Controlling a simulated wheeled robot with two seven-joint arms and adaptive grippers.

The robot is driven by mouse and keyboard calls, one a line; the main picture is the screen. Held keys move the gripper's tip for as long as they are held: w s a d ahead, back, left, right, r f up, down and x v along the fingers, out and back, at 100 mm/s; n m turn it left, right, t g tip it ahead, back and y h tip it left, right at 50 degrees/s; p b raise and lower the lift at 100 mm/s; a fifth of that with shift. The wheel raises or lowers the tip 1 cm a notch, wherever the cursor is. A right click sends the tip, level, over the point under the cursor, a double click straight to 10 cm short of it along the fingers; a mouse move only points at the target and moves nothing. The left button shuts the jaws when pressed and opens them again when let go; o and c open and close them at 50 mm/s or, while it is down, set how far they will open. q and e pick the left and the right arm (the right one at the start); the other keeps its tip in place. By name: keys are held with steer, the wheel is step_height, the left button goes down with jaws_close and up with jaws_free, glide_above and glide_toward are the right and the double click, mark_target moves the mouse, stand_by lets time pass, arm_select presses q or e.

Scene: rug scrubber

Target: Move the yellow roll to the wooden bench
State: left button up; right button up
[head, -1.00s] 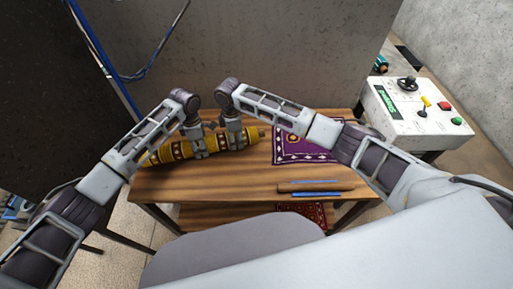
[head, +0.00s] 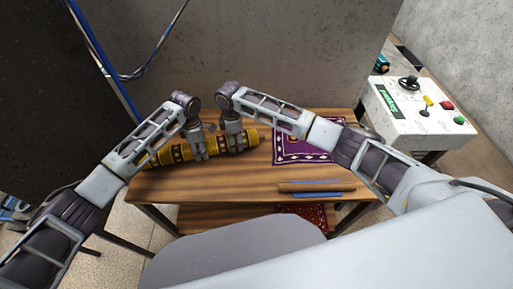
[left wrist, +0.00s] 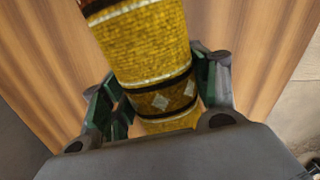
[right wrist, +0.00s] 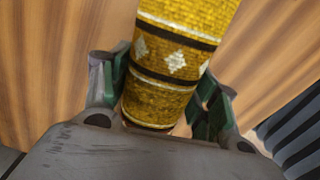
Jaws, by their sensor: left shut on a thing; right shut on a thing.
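The yellow roll (head: 165,156), with dark bands and pale diamonds, lies lengthwise across the back left of the wooden bench (head: 230,183). It appears to be resting on the top, though its underside is hidden. My left gripper (head: 199,155) is shut around the roll's middle. My right gripper (head: 235,148) is shut around it nearer its right end. The roll passes between the green-padded fingers in the left wrist view (left wrist: 145,50) and the right wrist view (right wrist: 182,45).
A purple patterned rug (head: 290,150) lies on the bench right of the roll. A brown and blue tool (head: 315,186) lies near the front right. A white control box (head: 415,120) with a lever and buttons stands at the right. The bench's front middle is clear.

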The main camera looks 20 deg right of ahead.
arm_select(q)
steer(key=shift+f+b, duration=0.4)
arm_select(e)
steer(key=shift+f, duration=0.5)
arm_select(q)
steer(key=o, duration=1.7)
arm_select(e)
steer(key=o, duration=1.7)
arm_select(q)
steer(key=shift+r, duration=0.1)
steer(key=shift+r, duration=5.85)
arm_select(e)
steer(key=shift+r, duration=0.2)
steer(key=shift+r, duration=5.85)
